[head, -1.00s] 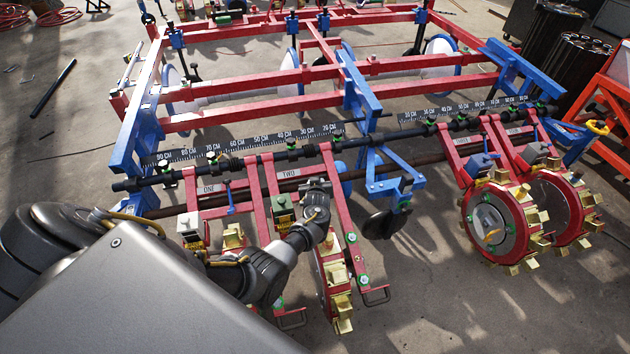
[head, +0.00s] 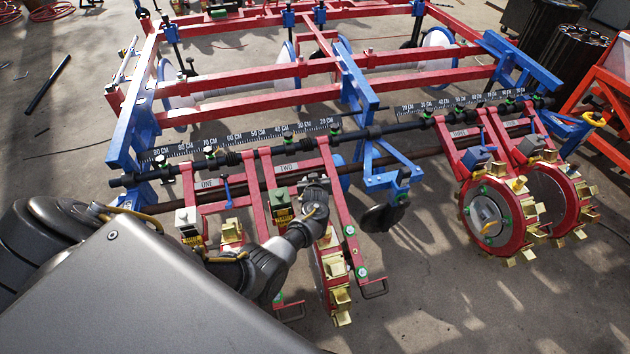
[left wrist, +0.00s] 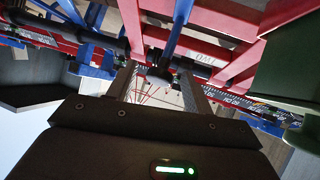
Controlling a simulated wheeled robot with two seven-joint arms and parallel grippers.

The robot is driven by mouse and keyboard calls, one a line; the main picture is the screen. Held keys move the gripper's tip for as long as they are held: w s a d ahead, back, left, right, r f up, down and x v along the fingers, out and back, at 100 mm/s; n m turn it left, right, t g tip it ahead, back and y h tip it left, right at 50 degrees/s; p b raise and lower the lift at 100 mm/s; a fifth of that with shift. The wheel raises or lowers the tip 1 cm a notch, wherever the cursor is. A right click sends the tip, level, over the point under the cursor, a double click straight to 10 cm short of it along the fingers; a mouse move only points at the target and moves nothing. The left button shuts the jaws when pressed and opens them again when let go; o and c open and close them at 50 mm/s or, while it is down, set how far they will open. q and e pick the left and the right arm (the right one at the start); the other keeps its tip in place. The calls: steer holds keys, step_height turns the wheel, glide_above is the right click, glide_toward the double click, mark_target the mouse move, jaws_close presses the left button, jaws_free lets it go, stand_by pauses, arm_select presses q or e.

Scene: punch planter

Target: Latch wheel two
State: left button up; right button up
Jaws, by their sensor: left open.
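Wheel two (head: 337,285), red with brass-coloured cups, hangs between red arms below the "TWO" bar (head: 288,168). My left gripper (head: 313,187) is at the upper part of this frame, just right of the label; its own wrist hides part of the wheel. In the left wrist view, my left gripper (left wrist: 163,90) has its fingers apart. A blue lever (left wrist: 180,25) shows beyond them, between red bars, near the upside-down "TWO" bar (left wrist: 203,57). I cannot tell whether the fingers touch anything. The latch is not clear in the head view. My right gripper is out of view.
A green box (head: 281,205) stands on the red frame left of my gripper. Wheel one's blue lever (head: 228,190) is farther left. A black toolbar (head: 370,133) with centimetre scales runs behind. More wheels (head: 490,220) hang at the right. Concrete floor (head: 430,290) is open in front.

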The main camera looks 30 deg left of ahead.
arm_select(q)
steer(key=shift+s+r, duration=0.1)
steer(key=p+v, duration=0.3)
steer(key=v, duration=0.7)
steer(key=shift+s+d, duration=0.2)
steer(key=shift+s, duration=0.05)
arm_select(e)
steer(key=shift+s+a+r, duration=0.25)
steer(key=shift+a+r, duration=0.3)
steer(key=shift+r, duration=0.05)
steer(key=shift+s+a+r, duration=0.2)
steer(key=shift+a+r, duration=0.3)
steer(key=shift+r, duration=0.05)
arm_select(q)
steer(key=shift+r, duration=0.1)
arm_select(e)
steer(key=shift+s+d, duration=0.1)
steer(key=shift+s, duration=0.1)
